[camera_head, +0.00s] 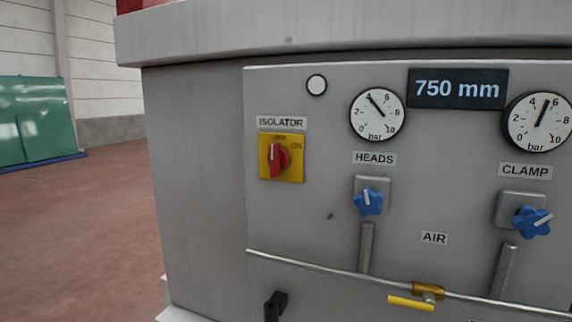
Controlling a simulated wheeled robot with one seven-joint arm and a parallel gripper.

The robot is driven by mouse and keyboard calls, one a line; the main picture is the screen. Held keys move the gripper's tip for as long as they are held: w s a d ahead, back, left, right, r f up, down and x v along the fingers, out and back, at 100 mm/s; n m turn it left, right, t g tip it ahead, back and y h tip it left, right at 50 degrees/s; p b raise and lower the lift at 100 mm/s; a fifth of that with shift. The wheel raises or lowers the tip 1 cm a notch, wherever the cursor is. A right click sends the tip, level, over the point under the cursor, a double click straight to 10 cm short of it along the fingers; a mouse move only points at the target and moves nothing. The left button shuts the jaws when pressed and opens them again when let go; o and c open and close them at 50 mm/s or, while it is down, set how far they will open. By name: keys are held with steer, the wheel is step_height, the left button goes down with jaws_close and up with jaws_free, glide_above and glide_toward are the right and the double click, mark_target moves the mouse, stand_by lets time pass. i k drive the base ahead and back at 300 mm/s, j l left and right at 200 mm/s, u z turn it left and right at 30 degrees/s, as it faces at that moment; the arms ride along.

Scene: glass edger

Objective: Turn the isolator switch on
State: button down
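The isolator switch is a red rotary handle (277,158) on a yellow square plate (294,172), at the left of the grey control panel (330,225) in the head view. The label ISOLATOR (282,122) sits above it. The plate has an upper mark that seems to read OFF and ON at the upper right. The red handle stands about upright, pointing to the upper mark, not to ON. My gripper is not in the picture, so its place and state do not show.
Two gauges, HEADS (378,114) and CLAMP (538,121), sit right of the switch. Blue knobs (369,201) and a thin pipe with a yellow valve lever (411,303) stick out below. A black handle (275,305) is at the bottom. Open floor (75,230) lies left.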

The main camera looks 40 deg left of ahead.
mark_target(278, 158)
steer(key=u, duration=1.65)
